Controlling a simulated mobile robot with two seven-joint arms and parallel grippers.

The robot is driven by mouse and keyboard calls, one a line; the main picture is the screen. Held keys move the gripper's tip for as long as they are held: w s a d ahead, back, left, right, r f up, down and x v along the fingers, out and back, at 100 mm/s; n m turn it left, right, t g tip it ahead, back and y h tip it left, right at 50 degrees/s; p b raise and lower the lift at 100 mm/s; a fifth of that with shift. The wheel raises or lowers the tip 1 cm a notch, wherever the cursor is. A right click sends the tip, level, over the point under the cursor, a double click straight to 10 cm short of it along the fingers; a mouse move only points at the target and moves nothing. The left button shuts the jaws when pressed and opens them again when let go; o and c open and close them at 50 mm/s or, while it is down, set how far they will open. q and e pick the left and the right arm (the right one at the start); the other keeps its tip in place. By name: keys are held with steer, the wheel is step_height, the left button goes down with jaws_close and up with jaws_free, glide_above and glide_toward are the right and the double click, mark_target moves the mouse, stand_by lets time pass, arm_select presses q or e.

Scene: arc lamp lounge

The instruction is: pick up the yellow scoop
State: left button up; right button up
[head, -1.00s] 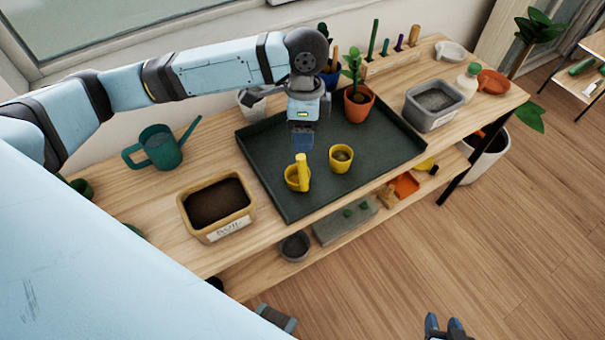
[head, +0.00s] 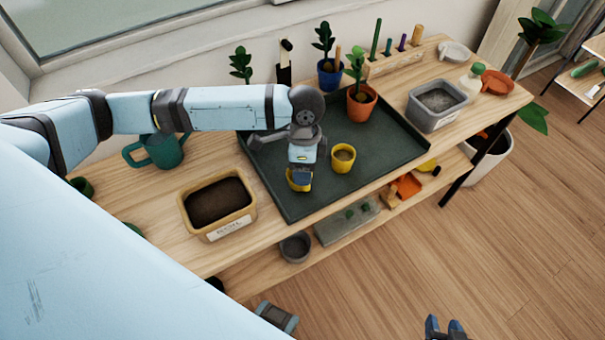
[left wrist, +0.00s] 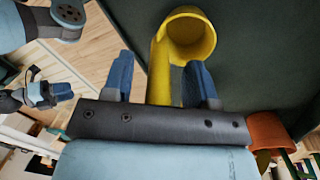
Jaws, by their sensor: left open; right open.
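The yellow scoop (head: 293,184) stands on the dark green tray (head: 290,207), mostly hidden behind my left gripper (head: 301,178) in the head view. In the left wrist view its round cup (left wrist: 202,38) is just past the fingertips, and its upright handle (left wrist: 159,75) runs between the two blue fingers (left wrist: 158,72). My right gripper (head: 445,326) is open and empty above the floor at the bottom of the head view.
A small yellow pot (head: 343,158) stands right of the scoop on the tray. An orange pot (head: 361,106) with a plant is at the tray's back. A soil bin (head: 217,205) is left, a grey bin (head: 437,105) right. The tray's front right is clear.

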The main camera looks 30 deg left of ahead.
arm_select(q)
jaws_close()
steer(key=shift+r, duration=0.15)
step_height(320, 180, up, 20)
steer(key=p, duration=0.2)
stand_by(0.3)
